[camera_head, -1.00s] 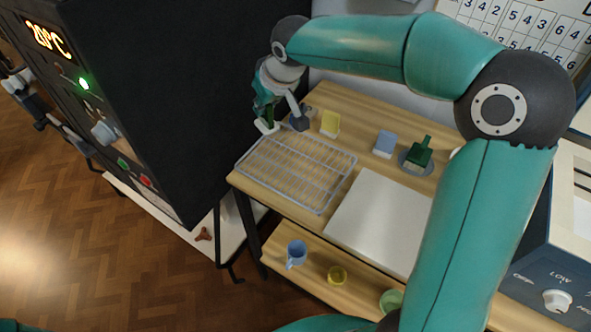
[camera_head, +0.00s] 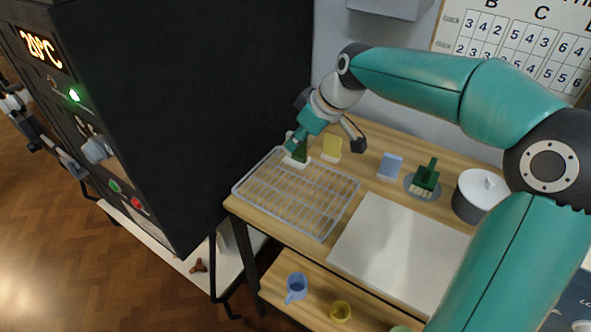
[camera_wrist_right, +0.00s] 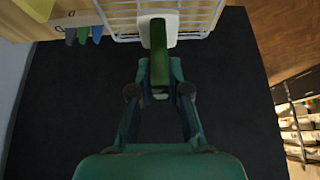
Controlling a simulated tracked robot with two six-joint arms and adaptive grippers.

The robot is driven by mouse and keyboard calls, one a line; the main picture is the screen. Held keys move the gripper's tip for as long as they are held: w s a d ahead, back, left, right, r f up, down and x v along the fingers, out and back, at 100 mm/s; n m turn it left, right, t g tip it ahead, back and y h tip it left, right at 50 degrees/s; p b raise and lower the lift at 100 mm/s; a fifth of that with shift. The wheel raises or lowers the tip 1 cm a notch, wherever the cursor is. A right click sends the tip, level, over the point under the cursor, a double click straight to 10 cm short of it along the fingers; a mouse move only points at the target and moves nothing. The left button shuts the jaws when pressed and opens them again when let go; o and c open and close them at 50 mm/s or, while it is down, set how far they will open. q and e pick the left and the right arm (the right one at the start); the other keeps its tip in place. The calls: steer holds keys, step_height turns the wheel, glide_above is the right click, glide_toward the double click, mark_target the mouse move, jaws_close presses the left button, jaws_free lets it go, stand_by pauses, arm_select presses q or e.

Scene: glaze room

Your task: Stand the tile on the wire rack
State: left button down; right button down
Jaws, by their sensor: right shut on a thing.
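The wire rack (camera_head: 265,205) lies flat on the left end of the wooden table. My right gripper (camera_head: 297,138) is shut on the green tile (camera_head: 300,153), which has a white foot (camera_head: 295,163). The tile is upright, with its foot over the far edge of the rack. I cannot tell whether it touches the wires. In the right wrist view the green tile (camera_wrist_right: 159,60) is between the fingertips and its white foot (camera_wrist_right: 146,28) overlaps the rack wires (camera_wrist_right: 110,12). My left gripper is not in view.
A yellow tile (camera_head: 332,144) stands right of the gripper, with a blue tile (camera_head: 391,163) further right. The black kiln (camera_head: 190,110) rises close on the left.

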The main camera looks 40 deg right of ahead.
mark_target(303, 161)
step_height(303, 161, down, 8)
steer(key=shift+f, duration=0.15)
stand_by(0.3)
steer(key=c, duration=1.1)
jaws_free()
steer(key=shift+c, duration=0.2)
steer(key=v, duration=1.2)
steer(key=shift+b, duration=0.45)
